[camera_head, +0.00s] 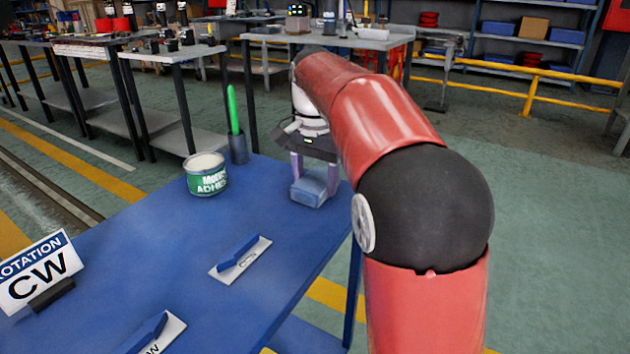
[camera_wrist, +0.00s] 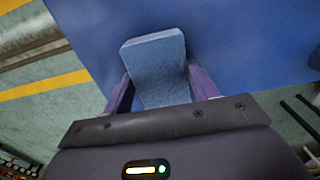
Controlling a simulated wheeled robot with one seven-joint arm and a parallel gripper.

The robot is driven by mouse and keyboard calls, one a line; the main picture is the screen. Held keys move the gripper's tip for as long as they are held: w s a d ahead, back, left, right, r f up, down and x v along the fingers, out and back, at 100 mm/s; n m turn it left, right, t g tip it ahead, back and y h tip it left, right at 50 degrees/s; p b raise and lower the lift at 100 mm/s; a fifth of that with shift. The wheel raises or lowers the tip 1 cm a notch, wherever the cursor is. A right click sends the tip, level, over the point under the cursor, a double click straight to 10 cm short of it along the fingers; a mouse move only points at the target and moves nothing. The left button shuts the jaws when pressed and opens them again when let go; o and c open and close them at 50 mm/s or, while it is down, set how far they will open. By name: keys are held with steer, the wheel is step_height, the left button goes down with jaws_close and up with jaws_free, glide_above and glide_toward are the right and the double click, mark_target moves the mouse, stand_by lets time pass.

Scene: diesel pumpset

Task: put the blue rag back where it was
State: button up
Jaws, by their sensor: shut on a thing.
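The blue rag (camera_head: 309,188) is a folded light-blue block near the right edge of the blue table (camera_head: 190,265). My gripper (camera_head: 315,170) points down over it, with its purple fingers at either side of the rag. In the wrist view the rag (camera_wrist: 158,68) sits between the two fingers of my gripper (camera_wrist: 160,92), which are shut on it. The rag is at or just above the tabletop; I cannot tell whether it touches. Its part nearest the palm is hidden in the wrist view.
A green-labelled adhesive tin (camera_head: 206,174) and a dark cup with a green marker (camera_head: 236,135) stand left of the rag. A CW sign (camera_head: 38,272) and small blue-and-white label holders (camera_head: 240,257) are nearer. The table between them is clear.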

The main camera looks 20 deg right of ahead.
mark_target(315, 180)
steer(key=o, duration=0.9)
step_height(315, 180, up, 12)
steer(key=p, duration=0.3)
steer(key=shift+p, duration=0.4)
